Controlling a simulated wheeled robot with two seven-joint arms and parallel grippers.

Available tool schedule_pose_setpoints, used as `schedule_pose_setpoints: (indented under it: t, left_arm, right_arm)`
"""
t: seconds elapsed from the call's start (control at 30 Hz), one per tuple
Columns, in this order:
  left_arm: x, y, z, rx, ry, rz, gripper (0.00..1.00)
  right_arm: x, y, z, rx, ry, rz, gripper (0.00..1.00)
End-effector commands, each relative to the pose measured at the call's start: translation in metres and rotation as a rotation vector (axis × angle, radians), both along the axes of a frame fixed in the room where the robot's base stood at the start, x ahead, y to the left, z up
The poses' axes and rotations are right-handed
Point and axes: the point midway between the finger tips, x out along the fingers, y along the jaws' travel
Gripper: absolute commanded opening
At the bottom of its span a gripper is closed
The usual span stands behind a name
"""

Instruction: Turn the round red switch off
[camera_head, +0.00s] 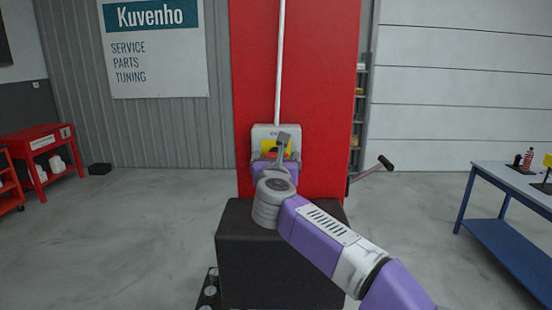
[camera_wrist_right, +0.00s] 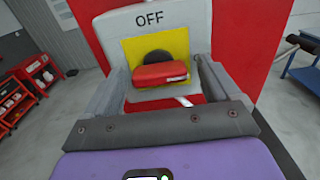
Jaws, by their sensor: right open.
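The red switch (camera_wrist_right: 160,75) sits on a yellow plate (camera_wrist_right: 187,47) of a grey box marked OFF at its top. Its red handle lies roughly level in the right wrist view, with a dark round part behind it. In the head view the grey switch box (camera_head: 262,132) is on the red pillar, and my right gripper and arm hide most of the switch. My right gripper (camera_head: 272,155) is open, its fingers on either side of the red handle in the wrist view. I cannot tell whether they touch it. My left gripper is not in view.
A black block (camera_head: 270,262) stands below the switch box, under my right arm. A blue workbench (camera_head: 515,183) is at the right and a red cart (camera_head: 38,150) at the left. A dark-ended handle (camera_head: 380,166) sticks out right of the red pillar (camera_head: 330,90).

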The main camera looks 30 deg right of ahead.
Motion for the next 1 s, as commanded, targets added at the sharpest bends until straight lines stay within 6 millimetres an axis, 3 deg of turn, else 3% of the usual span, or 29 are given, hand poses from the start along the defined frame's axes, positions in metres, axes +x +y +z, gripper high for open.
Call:
schedule_pose_setpoints:
  t: [0.1,0.47,1.0]
  left_arm:
    - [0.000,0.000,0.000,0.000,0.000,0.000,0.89]
    - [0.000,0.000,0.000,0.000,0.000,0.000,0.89]
    - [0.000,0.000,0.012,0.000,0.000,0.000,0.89]
  right_arm:
    - [0.000,0.000,-0.001,0.000,0.001,0.000,0.89]
    - [0.000,0.000,0.000,0.001,0.001,0.000,0.34]
    - [0.000,0.001,0.002,-0.146,0.089,0.001,0.33]
